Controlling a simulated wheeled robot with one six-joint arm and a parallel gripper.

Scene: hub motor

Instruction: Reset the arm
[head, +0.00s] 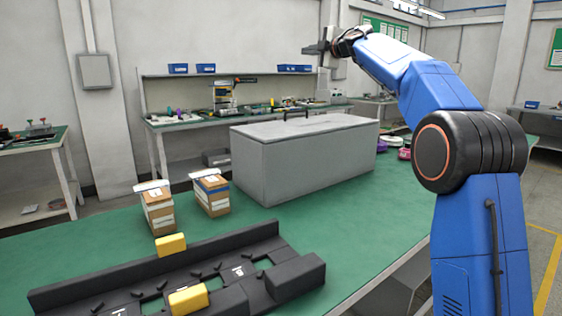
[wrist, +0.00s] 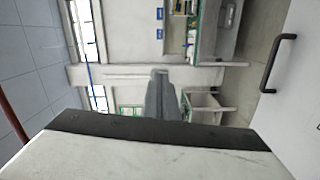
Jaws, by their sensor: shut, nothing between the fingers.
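My blue arm (head: 430,90) is raised on the right of the head view, bent at its elbow. My gripper (head: 314,49) is held up in the air at its end, above the rear right of the large grey box (head: 270,155). In the wrist view my gripper (wrist: 160,76) shows as grey fingers closed together, with nothing between them. That view is turned sideways; a pale surface with a black handle (wrist: 278,62) stands at its right, apart from the fingers.
The green worktable (head: 80,245) carries two small cartons (head: 159,210) (head: 211,196), a black fixture (head: 60,293) with yellow blocks (head: 171,245) (head: 188,299), and purple and pink round parts (head: 395,141) beyond the box. A back workbench (head: 190,123) holds tools. The air around my gripper looks clear.

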